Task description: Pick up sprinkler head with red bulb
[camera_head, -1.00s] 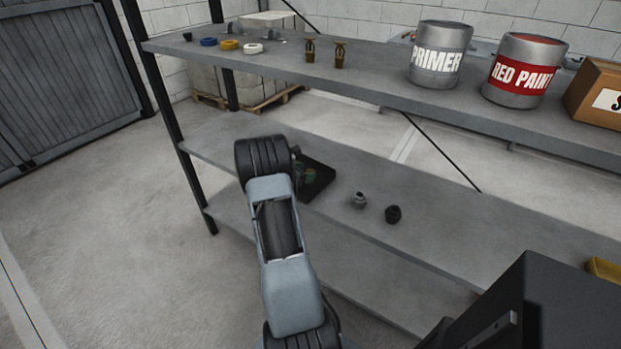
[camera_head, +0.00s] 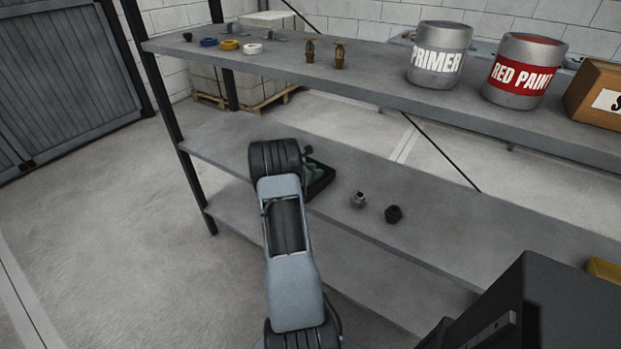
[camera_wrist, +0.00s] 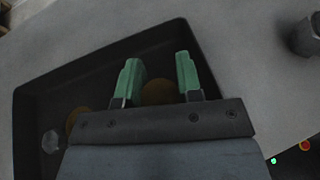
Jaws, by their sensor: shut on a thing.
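My gripper (camera_wrist: 158,76) has two green fingers and is low over a black tray (camera_wrist: 45,95) in the wrist view. It is shut on a brownish, brass-coloured round thing (camera_wrist: 157,93) between the fingers, mostly hidden. This may be a sprinkler head, but no red bulb can be made out. Another brass-coloured thing (camera_wrist: 75,119) and a pale grey one (camera_wrist: 50,141) lie in the tray to the left. In the head view, my arm partly hides the tray (camera_head: 322,184) on the middle shelf. Two brass sprinkler-like pieces (camera_head: 310,51) (camera_head: 340,56) stand on the top shelf.
A grey fitting (camera_head: 359,200) and a black fitting (camera_head: 393,214) stand right of the tray. The top shelf (camera_head: 375,80) overhangs behind, with a primer can (camera_head: 440,54), a red paint can (camera_head: 523,70) and a box (camera_head: 598,92). Shelf left of the tray is clear.

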